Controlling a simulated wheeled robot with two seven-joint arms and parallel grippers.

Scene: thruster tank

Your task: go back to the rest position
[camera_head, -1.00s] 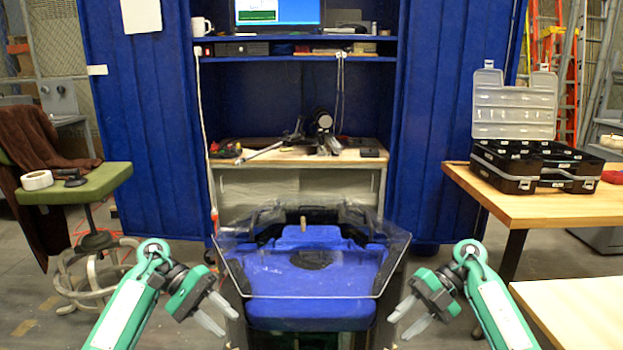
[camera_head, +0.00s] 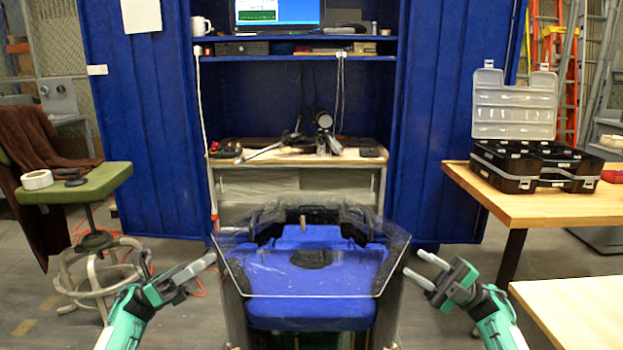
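My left gripper (camera_head: 188,268) is at the lower left, to the left of the blue tank body, with a pale finger pointing up and right. It looks open and empty, with a second, darker finger apart from the first. My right gripper (camera_head: 414,263) is at the lower right, to the right of the tank. Its two pale fingers are apart, pointing up and left, with nothing between them. Both grippers are raised in free air, and neither is seen touching anything. Only the forearm ends of my arms show.
The blue body with a clear shield (camera_head: 318,275) stands between my arms, possibly part of my own base. A wooden table (camera_head: 545,205) with an open black case (camera_head: 530,165) is at right. A green stool (camera_head: 95,185) is at left. A workbench (camera_head: 300,158) with tools stands ahead.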

